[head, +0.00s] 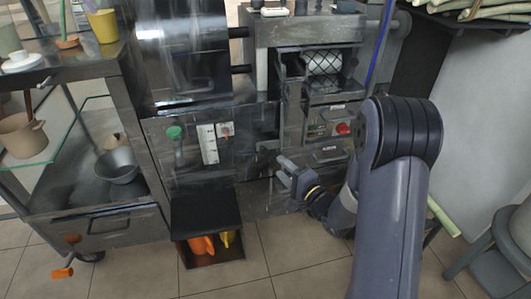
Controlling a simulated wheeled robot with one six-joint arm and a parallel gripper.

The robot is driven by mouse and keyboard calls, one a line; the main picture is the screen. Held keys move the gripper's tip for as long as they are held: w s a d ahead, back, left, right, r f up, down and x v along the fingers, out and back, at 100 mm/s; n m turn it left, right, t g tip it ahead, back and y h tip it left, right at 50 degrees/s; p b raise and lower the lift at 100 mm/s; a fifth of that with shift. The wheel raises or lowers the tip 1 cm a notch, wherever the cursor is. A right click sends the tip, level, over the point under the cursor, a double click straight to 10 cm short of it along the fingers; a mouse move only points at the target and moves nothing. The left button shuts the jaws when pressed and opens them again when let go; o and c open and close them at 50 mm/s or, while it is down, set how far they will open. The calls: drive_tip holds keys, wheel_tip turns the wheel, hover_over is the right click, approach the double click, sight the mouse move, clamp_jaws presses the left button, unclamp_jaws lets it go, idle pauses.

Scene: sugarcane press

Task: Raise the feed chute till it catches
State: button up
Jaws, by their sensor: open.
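The dark metal sugarcane press (265,200) stands in the middle of the head view. Its opening with a mesh guard (325,62) is at the upper right of the press. I cannot tell for sure which part is the feed chute; the front below the opening is partly hidden by my arm. My gripper (284,172) is open, low in front of the press, pointing left. I see nothing between its fingers. I cannot tell whether it touches the press front.
A green button (174,132) and a red knob (343,128) sit on the press front. A dark ledge (205,209) juts out over a bin of orange and yellow things. A cart (95,217) with pots stands left. A stool (490,250) stands right. Tiled floor in front is clear.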

sight(265, 153)
drive_tip(key=b+x, duration=0.2)
drive_tip(key=x, duration=0.8)
drive_tip(key=shift+c, duration=0.6)
drive_tip(key=shift+s, duration=0.1)
clamp_jaws()
